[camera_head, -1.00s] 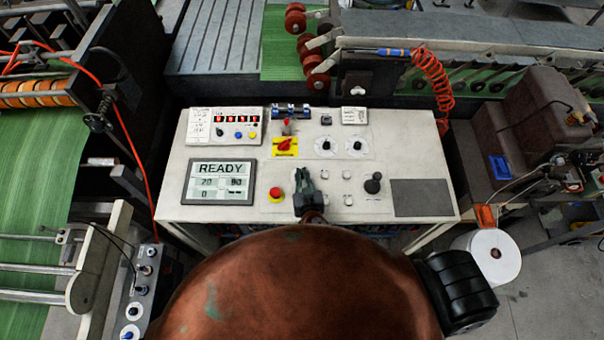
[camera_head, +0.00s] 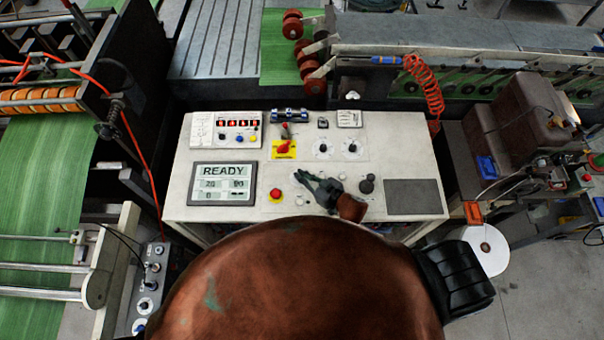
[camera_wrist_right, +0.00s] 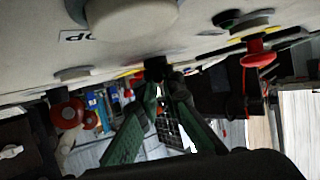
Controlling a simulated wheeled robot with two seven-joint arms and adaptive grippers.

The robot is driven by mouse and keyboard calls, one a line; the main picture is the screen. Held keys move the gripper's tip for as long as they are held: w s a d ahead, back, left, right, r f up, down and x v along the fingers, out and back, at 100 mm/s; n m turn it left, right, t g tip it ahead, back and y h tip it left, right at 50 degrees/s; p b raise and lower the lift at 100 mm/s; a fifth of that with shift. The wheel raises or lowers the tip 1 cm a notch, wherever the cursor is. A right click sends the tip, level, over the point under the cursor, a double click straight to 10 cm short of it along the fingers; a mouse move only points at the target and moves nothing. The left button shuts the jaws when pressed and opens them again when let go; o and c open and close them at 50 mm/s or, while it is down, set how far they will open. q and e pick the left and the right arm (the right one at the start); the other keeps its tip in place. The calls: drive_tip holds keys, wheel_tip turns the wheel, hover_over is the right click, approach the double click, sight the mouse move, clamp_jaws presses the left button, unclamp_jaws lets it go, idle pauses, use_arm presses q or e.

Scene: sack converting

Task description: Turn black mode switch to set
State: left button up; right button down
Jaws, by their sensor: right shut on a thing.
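The white control console (camera_head: 400,150) stands in front of me, with a READY display (camera_head: 224,183) at its left. My right gripper (camera_head: 301,177) is low over the console's front middle, reaching in from the right and pointing to the upper left. In the right wrist view, its green-padded fingers (camera_wrist_right: 157,84) are shut on a small black switch (camera_wrist_right: 155,68) on the panel. Which way the switch points cannot be told. My left gripper is not in view.
A red mushroom button (camera_head: 275,194) sits left of the gripper. A red rotary switch (camera_head: 284,147) on a yellow plate and two black dials (camera_head: 323,147) lie behind it. A black knob (camera_head: 366,186) is to its right. A large pale knob (camera_wrist_right: 130,18) shows close up in the wrist view.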

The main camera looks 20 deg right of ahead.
idle(0.4)
drive_tip(key=c, duration=2.1)
unclamp_jaws()
drive_tip(key=v, duration=1.2)
drive_tip(key=shift+d, duration=0.15)
drive_tip(key=shift+f, duration=0.1)
